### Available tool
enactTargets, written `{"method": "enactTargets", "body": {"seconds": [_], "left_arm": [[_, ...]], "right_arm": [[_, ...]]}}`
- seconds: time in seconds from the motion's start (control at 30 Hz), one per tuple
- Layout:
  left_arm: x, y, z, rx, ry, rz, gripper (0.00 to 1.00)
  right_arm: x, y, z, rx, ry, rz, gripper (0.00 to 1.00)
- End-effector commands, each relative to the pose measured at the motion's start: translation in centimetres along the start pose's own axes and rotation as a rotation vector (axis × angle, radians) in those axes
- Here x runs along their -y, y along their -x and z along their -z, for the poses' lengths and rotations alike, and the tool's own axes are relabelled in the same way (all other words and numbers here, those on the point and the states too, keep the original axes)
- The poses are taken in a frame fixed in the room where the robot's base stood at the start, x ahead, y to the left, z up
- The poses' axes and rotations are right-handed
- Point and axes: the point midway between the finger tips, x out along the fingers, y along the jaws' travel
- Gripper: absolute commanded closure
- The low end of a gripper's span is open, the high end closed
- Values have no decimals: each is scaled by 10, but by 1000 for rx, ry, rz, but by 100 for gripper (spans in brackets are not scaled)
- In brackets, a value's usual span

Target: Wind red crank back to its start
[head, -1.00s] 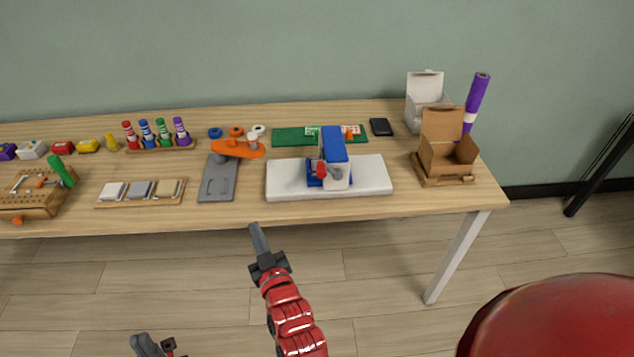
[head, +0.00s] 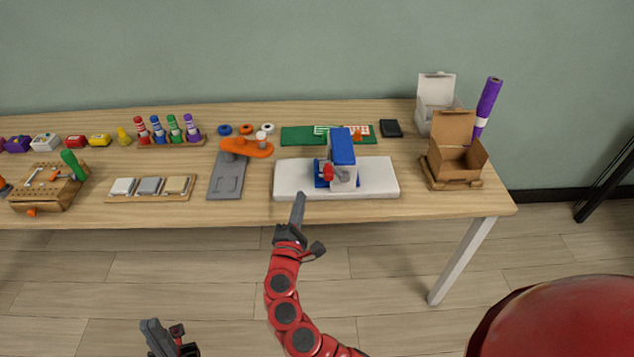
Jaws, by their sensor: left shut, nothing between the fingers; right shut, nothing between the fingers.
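The red crank (head: 327,173) is a small red knob on the left front of a white and blue device (head: 343,156). The device stands on a white base block (head: 377,180) near the table's front edge. My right gripper (head: 298,208) is shut and empty, pointing up at the table's front edge, left of and nearer than the crank, not touching it. My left gripper (head: 152,332) is shut and empty low in the picture, in front of the table and far from the crank.
A grey plate with an orange arm (head: 227,177) lies left of the base block. An open cardboard box (head: 457,159) stands to its right. A green mat (head: 299,136) and a black phone-like item (head: 391,128) lie behind. Bare wood surrounds the base block.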

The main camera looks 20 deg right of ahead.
Motion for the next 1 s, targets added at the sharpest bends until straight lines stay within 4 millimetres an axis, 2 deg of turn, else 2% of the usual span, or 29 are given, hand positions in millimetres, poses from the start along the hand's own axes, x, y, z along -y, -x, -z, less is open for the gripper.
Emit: {"method": "enactTargets", "body": {"seconds": [0.03,0.17,0.3,0.43,0.87,1.0], "left_arm": [[0,-4,1,0,0,0,100],[0,-8,1,0,0,0,100],[1,-20,3,0,0,0,100],[1,-23,4,0,0,0,100],[1,-24,4,0,0,0,100],[1,-25,4,0,0,0,100]], "right_arm": [[-3,-13,-2,4,-1,1,100],[-2,-39,-2,3,0,2,100],[-2,-43,-24,1,-2,1,100],[-2,-46,-35,0,-3,1,100],[0,-46,-38,-3,-3,-1,100],[-3,-48,-47,0,-57,13,100]]}}
